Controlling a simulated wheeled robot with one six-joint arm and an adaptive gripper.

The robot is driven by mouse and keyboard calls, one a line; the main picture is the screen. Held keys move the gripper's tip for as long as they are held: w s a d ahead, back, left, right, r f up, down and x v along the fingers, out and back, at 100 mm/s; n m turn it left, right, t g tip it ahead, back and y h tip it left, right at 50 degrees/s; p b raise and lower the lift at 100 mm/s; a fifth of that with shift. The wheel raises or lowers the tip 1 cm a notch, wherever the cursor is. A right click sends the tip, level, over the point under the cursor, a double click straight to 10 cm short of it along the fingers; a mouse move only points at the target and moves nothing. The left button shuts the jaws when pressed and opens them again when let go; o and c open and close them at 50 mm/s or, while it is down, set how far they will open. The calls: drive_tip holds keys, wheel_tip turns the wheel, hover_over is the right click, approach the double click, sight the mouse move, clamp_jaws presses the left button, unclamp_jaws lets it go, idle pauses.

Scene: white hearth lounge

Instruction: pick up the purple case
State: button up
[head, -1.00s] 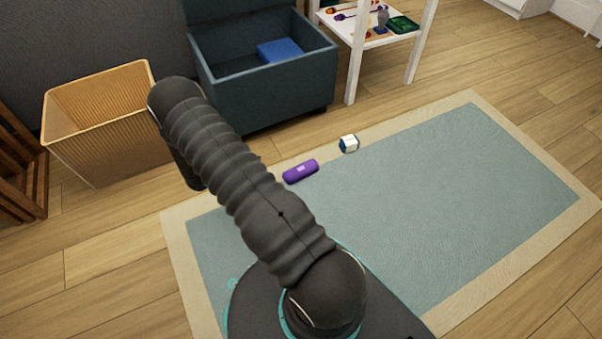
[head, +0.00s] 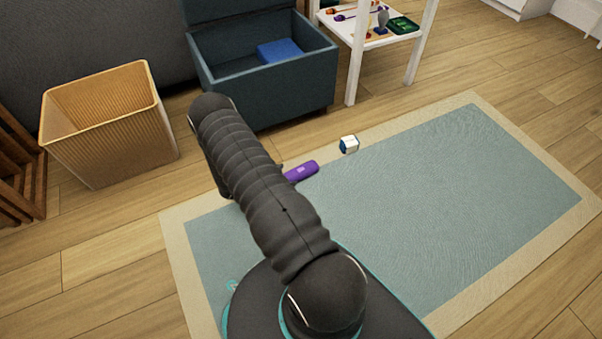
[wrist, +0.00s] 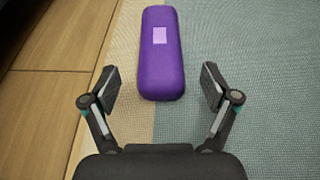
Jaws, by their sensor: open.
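The purple case (head: 302,171) lies on the rug near its far edge, partly hidden by my arm in the head view. In the wrist view the purple case (wrist: 161,62) lies lengthwise ahead, with a pale label on top. Its near end reaches between the fingertips of my gripper (wrist: 160,88) in the picture. The gripper is open, one finger on each side of the case, with gaps on both sides. I cannot tell the height of the fingers above the rug. My arm hides the gripper in the head view.
A wicker bin (head: 110,130) stands left, a white shelf (head: 358,60) behind. The rug's right side is clear.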

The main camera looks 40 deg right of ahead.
sight(296, 174)
drive_tip(key=x, duration=0.5)
drive_tip(key=shift+f+b, duration=0.3)
drive_tip(key=shift+b, duration=0.05)
drive_tip(key=c, duration=1.1)
